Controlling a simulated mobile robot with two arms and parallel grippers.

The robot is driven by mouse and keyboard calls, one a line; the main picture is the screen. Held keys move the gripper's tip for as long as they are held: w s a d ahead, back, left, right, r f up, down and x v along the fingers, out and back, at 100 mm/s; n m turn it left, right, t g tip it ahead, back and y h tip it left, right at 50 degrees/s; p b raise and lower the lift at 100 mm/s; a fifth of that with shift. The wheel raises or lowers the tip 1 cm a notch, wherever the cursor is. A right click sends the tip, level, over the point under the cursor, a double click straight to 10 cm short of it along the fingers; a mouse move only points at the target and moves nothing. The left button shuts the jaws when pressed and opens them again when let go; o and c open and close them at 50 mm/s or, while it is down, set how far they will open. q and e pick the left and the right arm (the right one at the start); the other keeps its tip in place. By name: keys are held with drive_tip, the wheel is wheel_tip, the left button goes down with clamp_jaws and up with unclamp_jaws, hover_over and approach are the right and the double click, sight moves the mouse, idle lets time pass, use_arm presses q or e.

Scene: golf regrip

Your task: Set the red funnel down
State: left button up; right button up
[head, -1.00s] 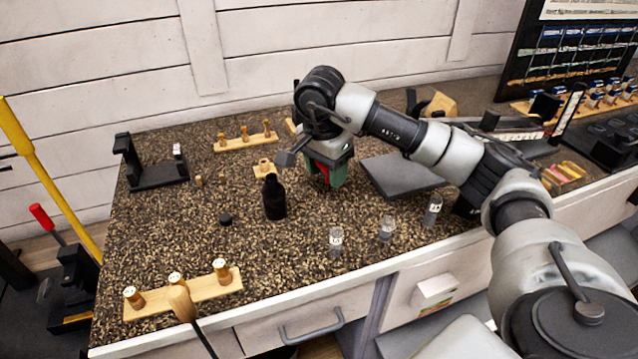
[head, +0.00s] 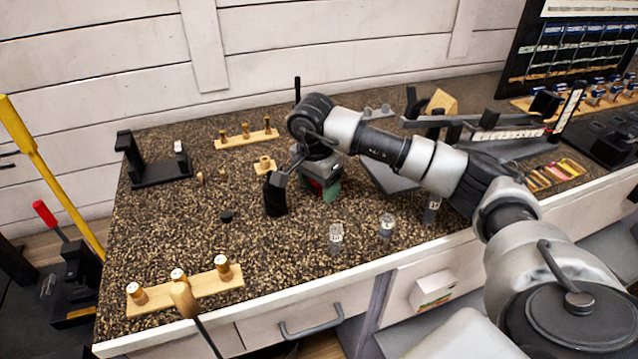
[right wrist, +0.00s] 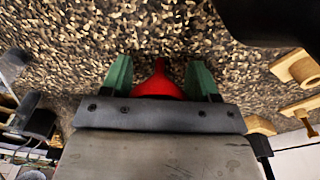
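The red funnel (right wrist: 158,82) sits between the two green fingers of my right gripper (right wrist: 160,75) in the right wrist view. Its narrow spout points away from the palm. Its wide part fills the space between the fingers and is partly hidden by the palm edge. In the head view my right gripper (head: 326,190) points down low over the speckled counter (head: 290,250), with only a bit of the red funnel (head: 314,184) showing. I cannot tell whether the spout touches the counter. My left gripper is not in view.
A black bottle (head: 275,197) stands just left of the right gripper. Small clear jars (head: 336,233) stand near the front edge. Wooden peg racks (head: 246,138) lie at the back and front left (head: 190,291). A dark flat plate (head: 385,177) lies right of the gripper.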

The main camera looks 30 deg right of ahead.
drive_tip(key=shift+o, duration=1.3)
drive_tip(key=shift+r, duration=0.2)
drive_tip(key=r, duration=0.7)
drive_tip(key=a+r, duration=0.1)
drive_tip(key=r, duration=0.2)
drive_tip(key=shift+r, duration=1)
